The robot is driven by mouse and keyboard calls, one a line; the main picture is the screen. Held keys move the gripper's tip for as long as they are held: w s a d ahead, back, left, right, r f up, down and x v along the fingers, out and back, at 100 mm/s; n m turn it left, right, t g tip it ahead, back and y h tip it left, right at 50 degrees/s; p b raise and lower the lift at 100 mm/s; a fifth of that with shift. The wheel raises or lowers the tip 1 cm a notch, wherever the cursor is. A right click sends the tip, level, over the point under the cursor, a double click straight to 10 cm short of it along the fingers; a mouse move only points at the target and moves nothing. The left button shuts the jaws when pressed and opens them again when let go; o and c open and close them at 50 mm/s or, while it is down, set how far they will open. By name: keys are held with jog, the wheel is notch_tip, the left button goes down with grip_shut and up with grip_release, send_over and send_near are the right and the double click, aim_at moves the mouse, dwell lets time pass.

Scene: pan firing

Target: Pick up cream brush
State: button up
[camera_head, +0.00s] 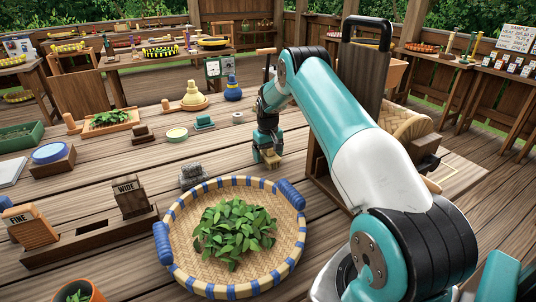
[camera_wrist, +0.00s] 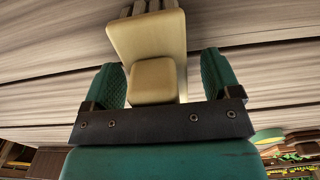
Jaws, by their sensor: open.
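The cream brush (camera_head: 270,158) is on the wooden deck at the centre of the head view, partly hidden by my gripper (camera_head: 266,152). In the wrist view the brush (camera_wrist: 148,38) shows a wide cream body with a smaller cream block nearer to me. My gripper (camera_wrist: 162,82) has its two green fingers apart, with the smaller block between them. A gap shows on the right of the block; the left finger is very close to it, and I cannot tell if they touch.
A round woven basket (camera_head: 185,262) with blue handles and green leaves (camera_head: 234,230) stands in front. A small grey block (camera_head: 192,176) is left of my gripper. A dark wooden rack (camera_head: 90,240) holds labelled pieces.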

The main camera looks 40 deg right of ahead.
jog(key=c, duration=1.1)
jog(key=shift+o, duration=0.2)
jog(key=shift+r, duration=0.15)
notch_tip(320, 180, up, 28)
jog(key=b, duration=0.1)
